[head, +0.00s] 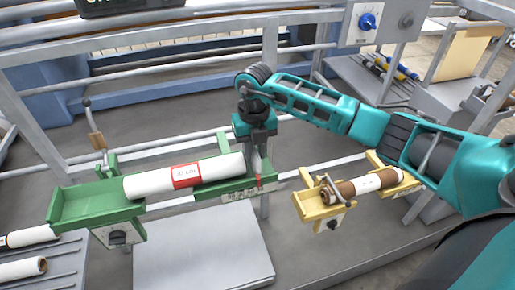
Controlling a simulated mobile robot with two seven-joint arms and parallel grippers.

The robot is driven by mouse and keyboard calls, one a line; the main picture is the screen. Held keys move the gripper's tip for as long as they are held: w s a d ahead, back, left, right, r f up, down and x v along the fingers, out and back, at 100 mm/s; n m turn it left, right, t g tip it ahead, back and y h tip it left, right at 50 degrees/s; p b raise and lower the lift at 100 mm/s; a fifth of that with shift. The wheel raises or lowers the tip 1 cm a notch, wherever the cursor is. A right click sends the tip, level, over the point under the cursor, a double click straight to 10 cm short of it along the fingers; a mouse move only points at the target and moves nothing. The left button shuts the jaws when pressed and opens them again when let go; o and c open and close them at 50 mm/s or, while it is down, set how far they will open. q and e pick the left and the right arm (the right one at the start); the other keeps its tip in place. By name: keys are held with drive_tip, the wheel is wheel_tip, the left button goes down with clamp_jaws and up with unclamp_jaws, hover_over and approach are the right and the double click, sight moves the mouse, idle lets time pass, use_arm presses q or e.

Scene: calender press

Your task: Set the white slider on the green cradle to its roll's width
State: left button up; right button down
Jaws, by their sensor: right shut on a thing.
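The green cradle (88,203) stands left of centre in the head view. A white roll (150,184) with a red-framed label (185,176) lies lengthwise in it. My right gripper (257,172) points down at the right end of the cradle, just past the roll's right end. It is shut on what seems to be the white slider, mostly hidden by the fingers. A small red pointer (259,182) shows beside the fingertips, above a pale marked strip (240,194) on the cradle's front. My left gripper is out of view.
A yellow cradle (314,207) with a brown-and-white roll (368,183) stands to the right, beneath my right arm. Rails run behind. A control box with a blue knob (367,22) is at the back.

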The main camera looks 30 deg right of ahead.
sight(226, 161)
drive_tip(key=shift+a, duration=0.25)
drive_tip(key=shift+w+a+r, duration=0.1)
drive_tip(key=shift+w+a, duration=0.15)
drive_tip(key=shift+a, duration=0.65)
drive_tip(key=shift+w+a, duration=0.25)
drive_tip(key=shift+a, duration=0.8)
drive_tip(key=shift+w+a, duration=0.2)
drive_tip(key=shift+a, duration=0.5)
drive_tip(key=shift+w+a, duration=0.15)
drive_tip(key=shift+a, duration=0.5)
drive_tip(key=c, duration=0.8)
unclamp_jaws()
